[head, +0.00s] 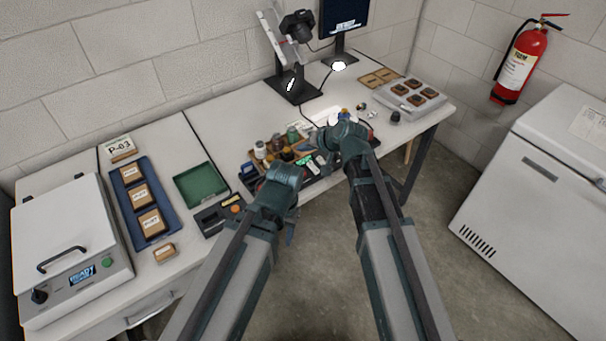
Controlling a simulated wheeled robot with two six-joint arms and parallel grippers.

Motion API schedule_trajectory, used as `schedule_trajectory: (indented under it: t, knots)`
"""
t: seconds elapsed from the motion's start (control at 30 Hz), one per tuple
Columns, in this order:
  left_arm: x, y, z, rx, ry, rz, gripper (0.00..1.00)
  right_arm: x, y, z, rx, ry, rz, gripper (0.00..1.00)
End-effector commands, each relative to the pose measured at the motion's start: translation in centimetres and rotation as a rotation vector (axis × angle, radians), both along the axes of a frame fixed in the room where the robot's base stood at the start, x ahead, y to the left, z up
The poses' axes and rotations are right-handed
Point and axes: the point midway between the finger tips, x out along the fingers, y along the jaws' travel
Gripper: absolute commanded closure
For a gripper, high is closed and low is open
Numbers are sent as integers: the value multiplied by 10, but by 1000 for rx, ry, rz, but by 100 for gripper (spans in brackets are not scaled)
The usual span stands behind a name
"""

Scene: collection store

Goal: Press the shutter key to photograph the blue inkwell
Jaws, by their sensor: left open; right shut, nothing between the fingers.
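A black camera (297,25) sits on a tilted copy stand (292,88) at the back of the table. I cannot pick out the shutter key for certain. My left gripper (287,175) is at the table's front edge, near a tray of small bottles, its fingers mostly hidden by its own arm. My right gripper (342,130) is shut and empty, farther back and to the right, by small items at the front edge.
A grey tray (400,108) with brown blocks lies at right. A blue tray (172,219), an empty green tray (188,197) and a white lidded machine (70,245) are at left. The table is clear left of the stand.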

Motion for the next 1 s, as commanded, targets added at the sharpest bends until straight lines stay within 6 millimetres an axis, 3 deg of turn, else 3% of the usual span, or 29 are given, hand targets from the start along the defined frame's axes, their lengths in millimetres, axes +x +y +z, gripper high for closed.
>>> schedule_trajectory:
  t: [0.6, 1.0]
  knots:
    - [0, 0, -76, 0, 0, -1, 50, 0, 0, -76, 0, 0, 0, 100]
    - [0, 0, -84, 0, 0, -1, 50, 0, 0, -84, 0, 0, 0, 100]
